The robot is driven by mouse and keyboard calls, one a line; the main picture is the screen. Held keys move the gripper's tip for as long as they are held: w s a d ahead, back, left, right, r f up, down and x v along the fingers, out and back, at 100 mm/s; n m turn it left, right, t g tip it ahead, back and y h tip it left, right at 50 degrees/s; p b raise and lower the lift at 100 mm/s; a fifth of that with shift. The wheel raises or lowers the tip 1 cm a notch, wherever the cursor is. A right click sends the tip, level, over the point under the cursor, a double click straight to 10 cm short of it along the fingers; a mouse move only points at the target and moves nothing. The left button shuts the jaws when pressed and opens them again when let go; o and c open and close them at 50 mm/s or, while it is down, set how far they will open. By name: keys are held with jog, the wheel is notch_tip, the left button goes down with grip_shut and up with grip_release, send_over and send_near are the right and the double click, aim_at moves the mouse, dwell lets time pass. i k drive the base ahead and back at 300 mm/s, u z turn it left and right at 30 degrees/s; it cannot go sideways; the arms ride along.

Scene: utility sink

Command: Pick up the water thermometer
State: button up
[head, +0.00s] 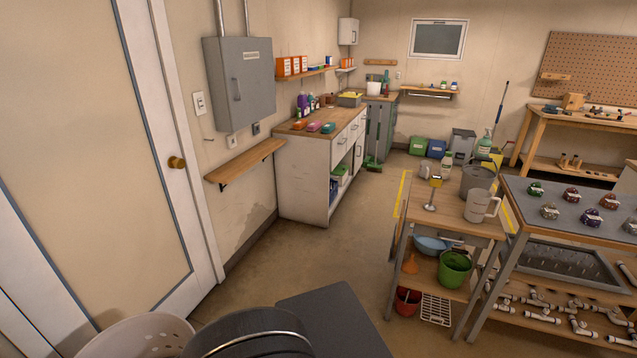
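I cannot pick out a water thermometer with certainty. A thin upright item with a yellow and dark top (435,184) stands on the wooden cart top (452,222); it is too small to identify. A white measuring jug (480,206) and a grey metal bucket (477,180) stand to its right. My gripper is not in view.
The cart's lower shelf holds a green bucket (456,268) and a blue bowl (431,244). A grey-topped table (570,222) with several valve-like parts is close on the right. A white perforated basket (140,338) is at bottom left. The middle floor (335,238) is clear.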

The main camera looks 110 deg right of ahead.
aim_at(435, 182)
jog(key=z, duration=0.35)
jog(key=k, duration=0.95)
jog(key=z, duration=4.9)
jog(key=i, duration=1.55)
jog(key=u, duration=3.2)
